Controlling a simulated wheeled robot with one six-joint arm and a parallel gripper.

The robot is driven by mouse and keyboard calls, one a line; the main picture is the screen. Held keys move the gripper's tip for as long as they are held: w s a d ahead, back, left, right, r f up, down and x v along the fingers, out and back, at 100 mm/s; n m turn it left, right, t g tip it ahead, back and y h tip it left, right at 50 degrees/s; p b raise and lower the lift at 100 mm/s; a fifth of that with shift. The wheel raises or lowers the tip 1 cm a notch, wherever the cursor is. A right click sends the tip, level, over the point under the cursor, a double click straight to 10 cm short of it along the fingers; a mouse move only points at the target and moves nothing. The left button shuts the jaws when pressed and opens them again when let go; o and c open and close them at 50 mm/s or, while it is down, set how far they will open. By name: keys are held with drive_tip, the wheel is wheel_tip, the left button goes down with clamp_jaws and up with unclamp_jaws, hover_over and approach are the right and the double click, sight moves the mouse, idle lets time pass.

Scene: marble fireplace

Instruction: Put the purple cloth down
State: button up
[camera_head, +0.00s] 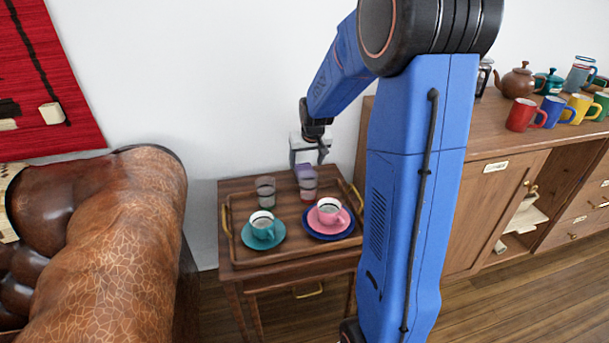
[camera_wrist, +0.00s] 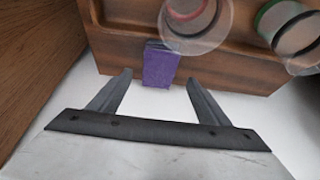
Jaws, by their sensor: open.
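The purple cloth (camera_wrist: 160,68) shows in the wrist view as a small folded piece against the rim of the wooden tray (camera_wrist: 235,80). My gripper (camera_wrist: 158,78) is open, with one finger on each side of the cloth's lower end and a visible gap to both. In the head view my gripper (camera_head: 309,157) is above the back edge of the tray (camera_head: 235,243). A bit of the purple cloth (camera_head: 305,172) shows just below it, partly behind a clear glass. I cannot tell how much of the cloth rests on the tray.
Two clear glasses (camera_head: 265,190) stand on the tray near the cloth. A wooden cabinet (camera_head: 480,215) with mugs and teapots is at right, a brown leather armchair (camera_head: 110,250) at left.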

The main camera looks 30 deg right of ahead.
sight(305, 169)
drive_tip(key=shift+w+x, duration=0.2)
drive_tip(key=shift+x, duration=3.35)
drive_tip(key=shift+d, duration=0.15)
drive_tip(key=c, duration=1.2)
